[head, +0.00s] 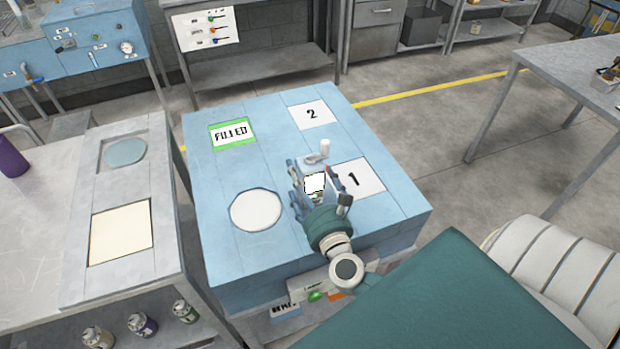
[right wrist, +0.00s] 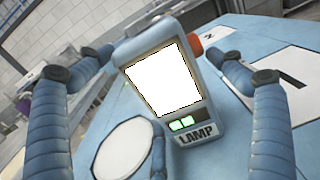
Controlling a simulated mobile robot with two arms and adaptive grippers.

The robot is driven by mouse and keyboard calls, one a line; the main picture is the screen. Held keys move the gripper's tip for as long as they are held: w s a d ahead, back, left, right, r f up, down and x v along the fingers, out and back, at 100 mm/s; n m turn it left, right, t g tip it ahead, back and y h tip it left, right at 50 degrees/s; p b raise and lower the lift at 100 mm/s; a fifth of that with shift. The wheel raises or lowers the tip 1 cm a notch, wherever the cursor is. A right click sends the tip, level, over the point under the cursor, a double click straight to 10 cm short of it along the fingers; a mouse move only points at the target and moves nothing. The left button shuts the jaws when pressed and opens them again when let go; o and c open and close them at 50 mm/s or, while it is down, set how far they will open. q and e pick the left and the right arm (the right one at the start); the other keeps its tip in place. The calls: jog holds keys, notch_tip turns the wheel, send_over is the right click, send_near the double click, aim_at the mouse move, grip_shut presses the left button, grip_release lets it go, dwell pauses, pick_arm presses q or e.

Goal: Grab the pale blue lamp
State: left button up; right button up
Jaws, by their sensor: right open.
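The pale blue lamp (right wrist: 188,140) stands on the blue table in the right wrist view, tilted in the picture. It has a bright white panel, small green lights and the label LAMP. In the head view its white panel (head: 315,184) shows between the fingers of my right gripper (head: 312,168). My right gripper is open, with a finger on each side of the lamp in the right wrist view (right wrist: 160,55). I see no clear contact. The gripper partly hides the lamp in the head view. My left gripper is not in view.
The blue table (head: 215,262) has a round white pad (head: 256,210), a FILLED label (head: 231,133) and pads marked 1 (head: 368,178) and 2 (head: 312,115). A grey bench (head: 50,215) stands at the left.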

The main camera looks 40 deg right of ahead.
jog(key=c, duration=1.6)
jog(key=shift+r, duration=0.1)
